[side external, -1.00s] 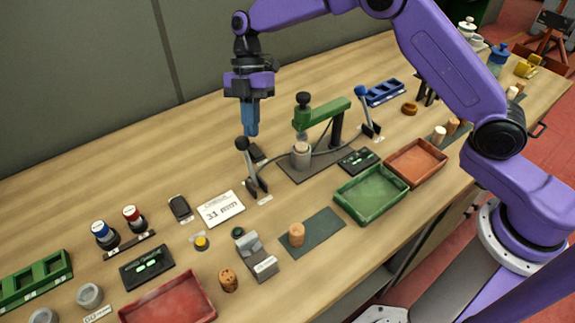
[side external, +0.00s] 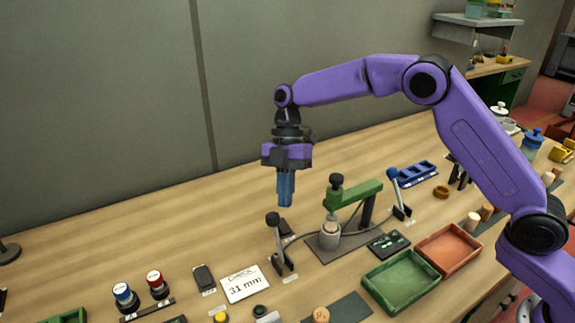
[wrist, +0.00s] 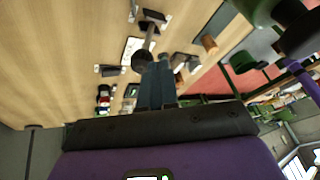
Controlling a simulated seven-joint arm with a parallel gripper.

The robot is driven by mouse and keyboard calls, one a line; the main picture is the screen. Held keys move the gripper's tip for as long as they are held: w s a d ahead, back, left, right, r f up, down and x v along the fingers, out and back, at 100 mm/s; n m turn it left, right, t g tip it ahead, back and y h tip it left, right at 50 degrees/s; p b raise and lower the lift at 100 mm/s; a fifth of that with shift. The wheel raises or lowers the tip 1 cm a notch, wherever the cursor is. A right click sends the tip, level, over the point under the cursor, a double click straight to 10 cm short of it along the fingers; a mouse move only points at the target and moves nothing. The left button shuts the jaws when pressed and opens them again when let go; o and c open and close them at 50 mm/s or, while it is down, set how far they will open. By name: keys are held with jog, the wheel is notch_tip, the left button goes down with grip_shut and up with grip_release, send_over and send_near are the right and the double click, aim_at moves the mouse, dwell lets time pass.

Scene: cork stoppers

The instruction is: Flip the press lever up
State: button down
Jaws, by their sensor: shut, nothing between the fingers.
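The green press (side external: 358,195) stands on a dark plate, with a grey cylinder (side external: 329,235) under its black-knobbed ram. A black-knobbed lever (side external: 277,240) stands left of the press, nearly upright and leaning slightly left. A blue-knobbed lever (side external: 397,190) stands right of the press, tilted up and left. Their labels are too small to read, so I cannot tell which is the press lever. My gripper (side external: 286,203) points down with blue fingers shut and empty, just above and right of the black knob in the side view. In the wrist view, the black knob (wrist: 142,62) appears beside the fingertips (wrist: 163,62).
A white card (side external: 244,284) reading 31 mm lies left of the black-knobbed lever. Green (side external: 400,281) and orange (side external: 449,250) trays lie in front of the press. A blue rack (side external: 417,173) stands behind right.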

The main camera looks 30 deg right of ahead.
jog(key=w+d+f+v, duration=0.1)
jog(key=v, duration=1)
jog(key=shift+w+d, duration=0.15)
jog(key=shift+d, duration=0.3)
jog(key=shift+r, duration=0.15)
